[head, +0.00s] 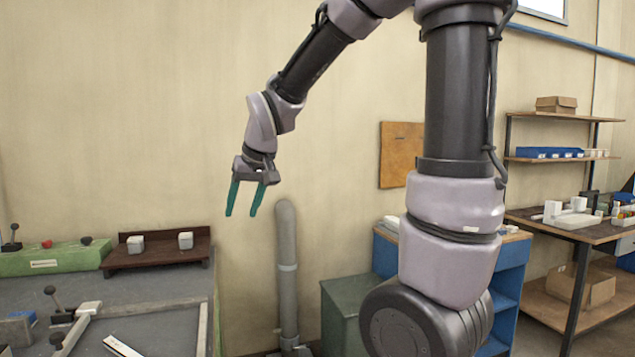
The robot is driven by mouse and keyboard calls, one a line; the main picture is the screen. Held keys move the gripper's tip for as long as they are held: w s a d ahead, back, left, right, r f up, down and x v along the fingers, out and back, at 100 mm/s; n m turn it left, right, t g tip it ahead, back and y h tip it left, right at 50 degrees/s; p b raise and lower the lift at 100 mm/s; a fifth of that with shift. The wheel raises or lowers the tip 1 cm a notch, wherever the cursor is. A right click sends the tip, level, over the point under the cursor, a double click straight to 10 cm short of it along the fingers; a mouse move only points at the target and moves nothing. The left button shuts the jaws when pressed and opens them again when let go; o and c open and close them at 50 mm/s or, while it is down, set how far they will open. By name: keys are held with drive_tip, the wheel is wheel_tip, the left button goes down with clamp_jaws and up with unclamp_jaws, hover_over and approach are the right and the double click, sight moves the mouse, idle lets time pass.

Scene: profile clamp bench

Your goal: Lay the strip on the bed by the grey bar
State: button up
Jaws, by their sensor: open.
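My gripper (241,213), with two teal fingers, is open and empty. It hangs in the air in front of the wall, above and to the right of the bench. A pale strip (122,346) shows at the bottom left, partly cut off by the picture's lower edge. A grey bar (75,334) runs at a slant just left of it. The flat grey bed (160,328) lies to the right of this bar. A narrow light edge piece (203,330) bounds the bed on the right. My gripper is well apart from all of these.
Black-knobbed clamp levers (53,297) stand left of the bar. A dark wooden rack (158,253) with two pale blocks and a green box (50,262) sit at the bench's back. A grey pipe (288,265) rises right of the bench.

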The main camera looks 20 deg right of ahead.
drive_tip(key=s+d+r+m+t, duration=0.1)
drive_tip(key=s+d+r+m, duration=0.1)
drive_tip(key=s+d, duration=0.3)
drive_tip(key=s+d+r+m, duration=0.3)
drive_tip(key=s+d+r, duration=0.2)
drive_tip(key=s, duration=0.6)
drive_tip(key=shift+d+t, duration=0.4)
drive_tip(key=shift+d, duration=0.25)
drive_tip(key=shift+r, duration=0.1)
